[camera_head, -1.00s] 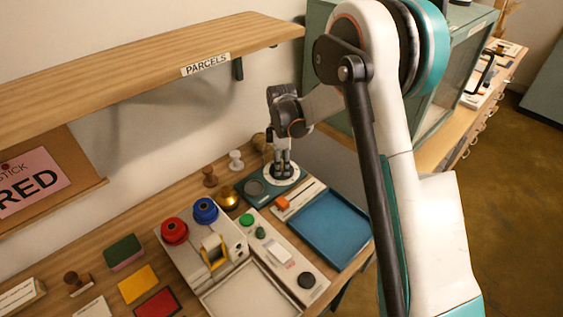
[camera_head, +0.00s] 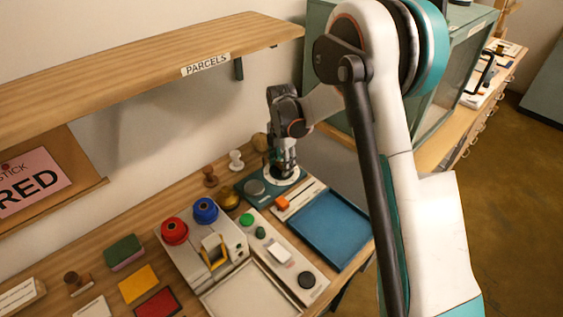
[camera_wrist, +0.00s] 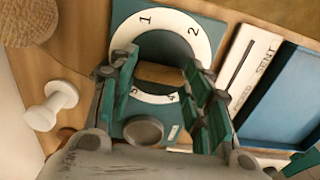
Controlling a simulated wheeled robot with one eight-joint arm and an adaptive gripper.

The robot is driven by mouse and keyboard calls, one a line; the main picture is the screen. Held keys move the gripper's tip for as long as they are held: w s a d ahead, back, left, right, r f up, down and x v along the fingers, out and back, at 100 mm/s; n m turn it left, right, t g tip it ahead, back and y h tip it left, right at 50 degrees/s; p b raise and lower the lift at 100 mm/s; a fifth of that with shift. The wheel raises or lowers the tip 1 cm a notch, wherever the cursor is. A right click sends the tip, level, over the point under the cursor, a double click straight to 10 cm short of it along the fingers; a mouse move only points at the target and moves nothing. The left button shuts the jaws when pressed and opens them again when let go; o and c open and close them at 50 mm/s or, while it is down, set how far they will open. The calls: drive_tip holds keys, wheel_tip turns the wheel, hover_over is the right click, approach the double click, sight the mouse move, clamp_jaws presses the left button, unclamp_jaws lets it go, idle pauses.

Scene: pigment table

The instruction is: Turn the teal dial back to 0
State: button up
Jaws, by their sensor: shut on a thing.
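The teal dial unit (camera_head: 254,198) stands near the wall end of the table, with a white number ring. My gripper (camera_head: 285,168) points down over it, its fingers shut on the dial's knob. In the wrist view the gripper (camera_wrist: 165,95) has one finger on each side of the dial's middle (camera_wrist: 165,48). A round grey piece (camera_wrist: 143,130) sits on the unit beside the ring. I cannot tell which number the dial points at.
A blue tray (camera_head: 328,228) lies just right of the dial, with an orange-ended piece (camera_head: 282,203) between. A white-handled stamp (camera_head: 236,160) and brown stamp (camera_head: 210,176) stand to the left. A brass dome (camera_head: 229,198) is close by. A shelf (camera_head: 150,58) overhangs the left.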

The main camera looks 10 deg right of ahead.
idle(0.5)
drive_tip(key=o, duration=1.1)
drive_tip(key=shift+c, duration=0.2)
drive_tip(key=shift+r, duration=0.1)
wheel_tip(320, 180, up, 7)
drive_tip(key=shift+r, duration=0.2)
